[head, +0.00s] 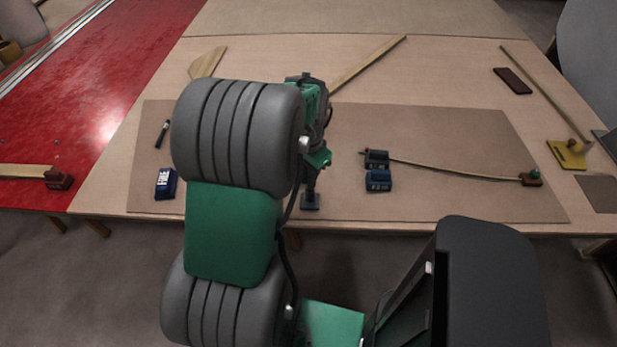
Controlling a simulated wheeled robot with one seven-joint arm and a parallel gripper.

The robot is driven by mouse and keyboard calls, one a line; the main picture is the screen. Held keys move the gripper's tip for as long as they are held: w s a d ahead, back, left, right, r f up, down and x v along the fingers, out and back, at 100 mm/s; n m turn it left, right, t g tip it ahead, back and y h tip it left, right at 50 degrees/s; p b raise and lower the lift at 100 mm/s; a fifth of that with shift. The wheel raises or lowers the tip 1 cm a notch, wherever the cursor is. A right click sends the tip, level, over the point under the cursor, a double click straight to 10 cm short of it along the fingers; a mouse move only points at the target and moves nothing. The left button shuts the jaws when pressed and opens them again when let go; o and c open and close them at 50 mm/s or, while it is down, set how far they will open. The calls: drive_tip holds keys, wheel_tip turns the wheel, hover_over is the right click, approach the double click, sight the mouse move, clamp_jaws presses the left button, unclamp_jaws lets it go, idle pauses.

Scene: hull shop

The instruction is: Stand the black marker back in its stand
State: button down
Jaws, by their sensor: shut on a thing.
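My gripper (312,172) points down over the brown mat, right of my large arm links. It is shut on a slim dark upright thing, which I take to be the black marker (311,188); it is small and mostly hidden by the jaws. Directly below is a small dark square stand (310,203) near the mat's front edge. The marker's lower end meets or overlaps the stand in the picture; I cannot tell whether it is seated in it or just above.
A slim dark pen-like tool (162,134) and a blue block (166,184) lie left on the mat (450,135). Two blue weights (378,181) and a thin batten (455,171) lie right. A yellow piece (567,155) and a dark slab (512,81) lie far right.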

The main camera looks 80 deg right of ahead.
drive_tip(key=shift+f, duration=0.2)
idle(0.3)
drive_tip(key=c, duration=1.4)
unclamp_jaws()
drive_tip(key=shift+r, duration=0.1)
wheel_tip(320, 180, up, 8)
drive_tip(key=shift+f+b, duration=0.15)
drive_tip(key=shift+b, duration=0.15)
